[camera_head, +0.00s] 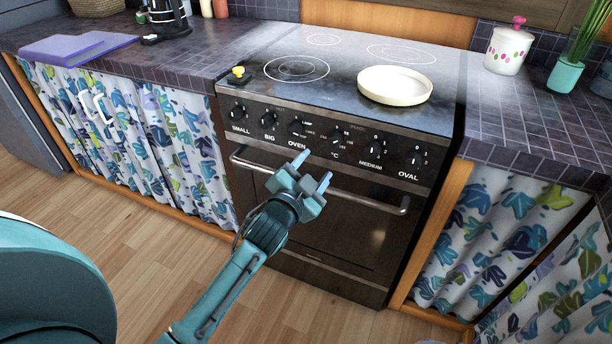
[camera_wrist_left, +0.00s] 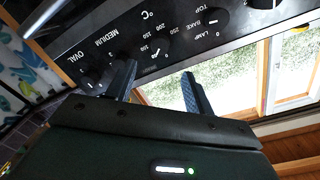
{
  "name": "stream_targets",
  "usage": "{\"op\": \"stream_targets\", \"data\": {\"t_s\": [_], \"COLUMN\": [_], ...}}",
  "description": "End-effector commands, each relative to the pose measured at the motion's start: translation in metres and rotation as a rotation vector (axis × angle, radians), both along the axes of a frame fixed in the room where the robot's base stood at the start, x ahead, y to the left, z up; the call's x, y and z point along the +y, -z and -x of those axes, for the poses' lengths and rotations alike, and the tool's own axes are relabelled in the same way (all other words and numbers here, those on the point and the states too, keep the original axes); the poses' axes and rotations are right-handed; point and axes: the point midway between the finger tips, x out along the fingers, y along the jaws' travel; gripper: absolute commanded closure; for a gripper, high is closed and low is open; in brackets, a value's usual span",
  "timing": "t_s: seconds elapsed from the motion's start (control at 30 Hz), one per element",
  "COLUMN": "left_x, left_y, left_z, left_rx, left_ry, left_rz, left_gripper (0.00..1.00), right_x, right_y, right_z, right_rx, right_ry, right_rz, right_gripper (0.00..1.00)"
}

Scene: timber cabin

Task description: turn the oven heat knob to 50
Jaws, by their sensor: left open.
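The oven heat knob (camera_head: 337,140) is the dark knob above the °C label, in the row on the oven front between the oven mode knob (camera_head: 298,127) and the medium knob (camera_head: 375,152). In the left wrist view the heat knob (camera_wrist_left: 156,50) has numbers such as 100, 150 and 200 around it; its exact setting is hard to read. My left gripper (camera_head: 312,170) is open and empty, in front of the oven and below the heat knob in the picture. Its fingers (camera_wrist_left: 158,70) point at the panel, apart from the knob as far as I can tell.
The oven handle (camera_head: 320,178) runs across the door behind my left gripper. A pale pan (camera_head: 395,85) sits on the cooktop, and a small yellow object (camera_head: 238,73) sits at its front left corner. A dotted canister (camera_head: 506,50) stands on the right counter.

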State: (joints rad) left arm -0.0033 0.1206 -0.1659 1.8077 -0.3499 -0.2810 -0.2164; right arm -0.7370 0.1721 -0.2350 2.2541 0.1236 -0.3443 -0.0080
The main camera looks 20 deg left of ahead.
Motion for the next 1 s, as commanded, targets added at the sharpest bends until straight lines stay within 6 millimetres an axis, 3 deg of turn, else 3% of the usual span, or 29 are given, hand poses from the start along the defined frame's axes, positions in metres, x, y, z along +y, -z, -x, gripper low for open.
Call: {"op": "stream_targets", "data": {"t_s": [0.1, 0.23, 0.8, 0.87, 1.0], "left_x": [0.002, 0.002, 0.003, 0.003, 0.003], "left_y": [0.000, -0.001, -0.002, -0.006, -0.035], "left_z": [0.021, 0.033, 0.037, 0.037, 0.037], "left_rx": [0.001, 0.000, -0.001, -0.001, -0.002], "left_ry": [0.000, 0.000, 0.000, 0.000, 0.001], "left_rz": [-0.001, -0.001, -0.001, -0.001, -0.001], "left_gripper": [0.47, 0.47, 0.47, 0.47, 0.47], "right_x": [0.002, 0.003, 0.002, 0.001, 0.000], "right_y": [0.001, 0.000, 0.000, -0.004, -0.025], "right_z": [0.001, 0.001, 0.000, 0.000, 0.000], "right_rx": [0.010, 0.011, 0.008, 0.009, 0.019], "right_ry": [-0.005, -0.006, 0.000, 0.000, -0.003], "right_rz": [-0.002, -0.005, -0.005, -0.004, 0.019], "right_gripper": [0.62, 0.62, 0.62, 0.62, 0.62]}}
